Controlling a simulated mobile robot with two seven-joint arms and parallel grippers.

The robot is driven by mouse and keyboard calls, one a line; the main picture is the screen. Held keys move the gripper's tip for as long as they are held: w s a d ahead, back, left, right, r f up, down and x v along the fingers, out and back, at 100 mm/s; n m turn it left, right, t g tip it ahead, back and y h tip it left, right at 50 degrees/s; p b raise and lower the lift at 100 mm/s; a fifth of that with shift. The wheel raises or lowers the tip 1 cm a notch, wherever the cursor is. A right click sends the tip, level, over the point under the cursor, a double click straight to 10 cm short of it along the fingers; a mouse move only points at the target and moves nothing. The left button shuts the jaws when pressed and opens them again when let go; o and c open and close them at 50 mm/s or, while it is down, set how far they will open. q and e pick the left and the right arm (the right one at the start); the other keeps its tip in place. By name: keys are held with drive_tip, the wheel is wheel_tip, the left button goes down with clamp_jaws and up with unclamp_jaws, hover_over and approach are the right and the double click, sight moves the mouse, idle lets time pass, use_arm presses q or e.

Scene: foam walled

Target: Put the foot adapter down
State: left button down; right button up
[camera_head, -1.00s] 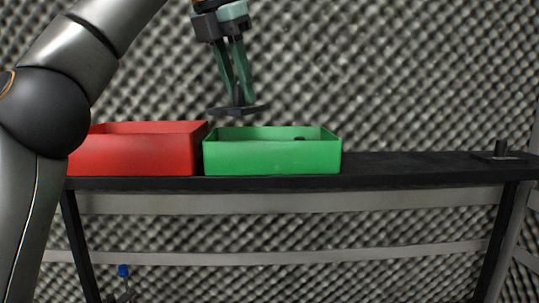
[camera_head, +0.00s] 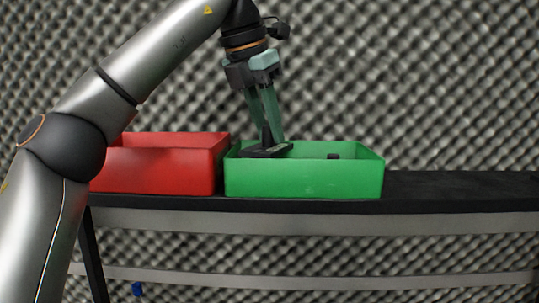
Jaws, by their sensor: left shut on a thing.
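My left gripper (camera_head: 269,135) points down over the left part of the green bin (camera_head: 305,181). It is shut on the foot adapter (camera_head: 262,152), a dark flat plate with a short post that the fingers grip. The adapter is at about the height of the bin's rim, inside its opening near the left wall. Whether it touches anything below is hidden by the bin's front wall. My right gripper is not in view.
The red bin (camera_head: 160,171) stands directly left of the green one. A small dark thing (camera_head: 334,156) shows inside the green bin at right. The black table (camera_head: 450,187) is clear to the right. A foam wall stands behind.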

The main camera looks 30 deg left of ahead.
sight(264, 138)
use_arm(q)
drive_tip(key=shift+f, duration=2.3)
drive_tip(key=shift+f, duration=0.15)
drive_tip(key=c, duration=0.7)
unclamp_jaws()
drive_tip(key=shift+r, duration=0.2)
drive_tip(key=v, duration=1.2)
drive_tip(key=shift+w, duration=0.1)
